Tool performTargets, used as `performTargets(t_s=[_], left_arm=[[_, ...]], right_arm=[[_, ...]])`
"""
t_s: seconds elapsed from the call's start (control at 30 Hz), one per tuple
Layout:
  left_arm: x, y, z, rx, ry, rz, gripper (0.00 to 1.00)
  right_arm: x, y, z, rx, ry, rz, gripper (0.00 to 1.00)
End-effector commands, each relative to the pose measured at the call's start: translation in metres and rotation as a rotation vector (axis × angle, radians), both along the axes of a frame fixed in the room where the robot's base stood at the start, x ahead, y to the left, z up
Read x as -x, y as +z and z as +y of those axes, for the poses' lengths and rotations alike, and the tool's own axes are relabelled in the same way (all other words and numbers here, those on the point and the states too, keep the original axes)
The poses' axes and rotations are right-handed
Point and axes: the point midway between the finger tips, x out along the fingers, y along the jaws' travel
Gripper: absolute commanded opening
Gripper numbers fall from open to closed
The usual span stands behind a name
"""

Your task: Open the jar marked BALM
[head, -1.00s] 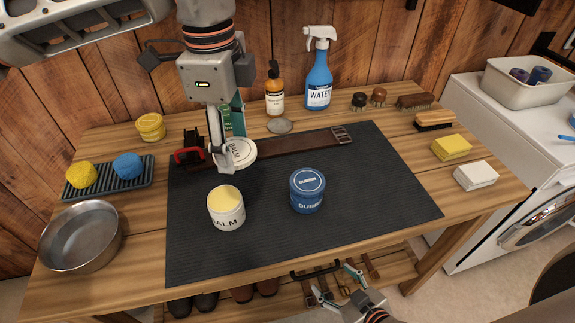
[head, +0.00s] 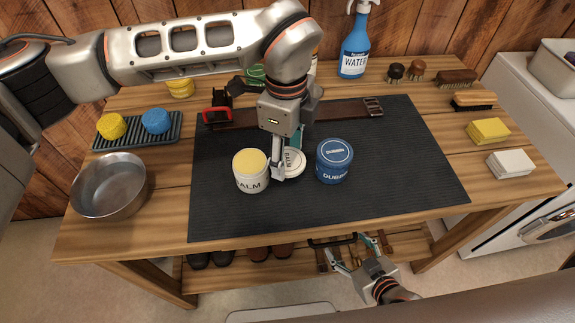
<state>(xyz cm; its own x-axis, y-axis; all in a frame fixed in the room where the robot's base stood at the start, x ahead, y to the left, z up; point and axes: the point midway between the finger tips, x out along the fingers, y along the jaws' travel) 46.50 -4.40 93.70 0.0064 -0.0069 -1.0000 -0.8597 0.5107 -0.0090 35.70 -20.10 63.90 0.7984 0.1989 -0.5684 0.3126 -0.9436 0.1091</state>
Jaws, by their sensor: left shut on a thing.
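The BALM jar (head: 251,172) is white and stands upright on the dark mat (head: 410,190), its top uncovered and pale yellow contents showing. Its white lid (head: 293,164), marked BALM, is just to the right of the jar, between it and the blue DUBBIN jar (head: 334,161). My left gripper (head: 281,168) points down and is shut on the lid at its left side. I cannot tell whether the lid touches the mat. My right gripper (head: 354,256) is open and empty, low beyond the table's front edge.
A brown strap (head: 340,112) lies across the back of the mat. A steel bowl (head: 110,186) and a tray with yellow and blue sponges (head: 156,121) stand left. A blue spray bottle (head: 355,50) stands behind. The mat's right part is clear.

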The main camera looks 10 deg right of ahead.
Motion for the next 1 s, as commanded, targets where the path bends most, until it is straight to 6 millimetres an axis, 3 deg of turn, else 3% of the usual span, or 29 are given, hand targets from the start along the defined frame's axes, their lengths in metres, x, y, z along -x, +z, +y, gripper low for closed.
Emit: performTargets(t_s=[0.2,0.47,0.87,0.9,0.93,1.0], left_arm=[[0.0,-0.014,0.0,-0.001,0.001,0.002,0.26],[0.0,-0.048,0.0,-0.001,0.001,0.002,0.26],[0.0,-0.053,0.0,0.0,0.0,0.0,0.26],[0.0,-0.053,0.0,0.0,0.001,0.0,0.59],[0.0,-0.052,0.0,0.0,0.001,0.0,0.67],[0.0,-0.052,0.0,0.0,0.001,0.0,0.68]], right_arm=[[-0.001,0.001,0.0,0.001,0.0,-0.002,0.66],[-0.001,0.0,-0.001,0.002,0.0,0.0,0.66],[0.001,-0.005,-0.001,0.003,0.0,0.006,0.66],[0.001,-0.004,-0.001,0.003,0.0,0.005,0.66],[0.001,-0.004,-0.001,0.003,0.0,0.005,0.66],[0.001,-0.004,-0.001,0.003,0.0,0.005,0.66]])
